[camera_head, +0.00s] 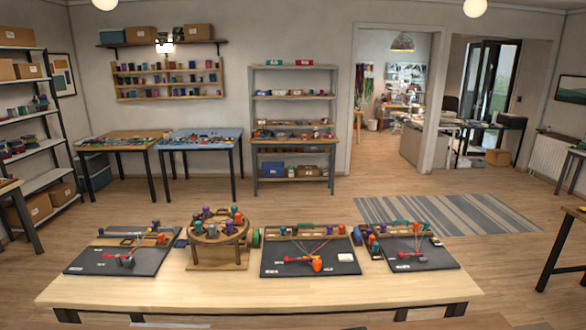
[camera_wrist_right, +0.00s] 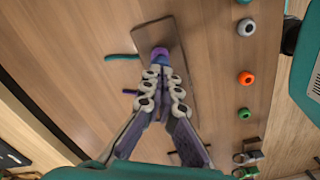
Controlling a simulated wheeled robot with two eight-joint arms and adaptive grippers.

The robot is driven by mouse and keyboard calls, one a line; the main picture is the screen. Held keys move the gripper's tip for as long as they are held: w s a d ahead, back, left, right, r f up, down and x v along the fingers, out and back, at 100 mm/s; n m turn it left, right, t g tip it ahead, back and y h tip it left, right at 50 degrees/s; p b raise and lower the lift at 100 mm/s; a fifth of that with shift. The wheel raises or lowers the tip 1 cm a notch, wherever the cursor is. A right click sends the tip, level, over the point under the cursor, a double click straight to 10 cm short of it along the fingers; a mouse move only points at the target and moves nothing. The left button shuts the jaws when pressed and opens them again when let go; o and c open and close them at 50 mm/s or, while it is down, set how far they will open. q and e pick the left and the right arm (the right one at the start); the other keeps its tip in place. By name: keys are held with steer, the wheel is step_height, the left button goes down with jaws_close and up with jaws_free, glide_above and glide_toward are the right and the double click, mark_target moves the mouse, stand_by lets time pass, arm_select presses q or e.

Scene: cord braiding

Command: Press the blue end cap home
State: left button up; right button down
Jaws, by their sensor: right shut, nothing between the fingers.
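In the right wrist view my right gripper (camera_wrist_right: 161,72) is shut with its fingertips together and nothing held between them. Just beyond the tips is a small round purple piece (camera_wrist_right: 159,52) with a bit of blue at its near edge; the fingers partly cover it. I cannot tell whether this blue bit is the blue end cap or whether the tips touch it. The piece is over a brown wooden block (camera_wrist_right: 178,45). Short dark teal cord ends (camera_wrist_right: 118,57) show left of the fingers. Neither gripper shows in the head view.
In the right wrist view, a white ring (camera_wrist_right: 246,27), an orange ring (camera_wrist_right: 246,78) and a green piece (camera_wrist_right: 244,114) stand in a row at right. The head view shows a wooden table (camera_head: 215,290) with black boards (camera_head: 290,262) and a round braiding stand (camera_head: 218,228).

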step_height(320, 180, up, 8)
steer(key=p, duration=0.6)
stand_by(0.4)
steer(key=s+d+r+m+t+b, duration=0.1)
steer(key=s+d+m+t+b, duration=0.1)
steer(key=s+m+b, duration=0.3)
steer(key=s+d+r+m+t+b, duration=0.1)
steer(key=s+d+m+t+b, duration=0.1)
steer(key=s+m+t+b, duration=0.3)
steer(key=shift+s+d+r+m+b, duration=0.15)
steer(key=shift+d+r+m+b, duration=0.15)
steer(key=shift+m+b, duration=0.85)
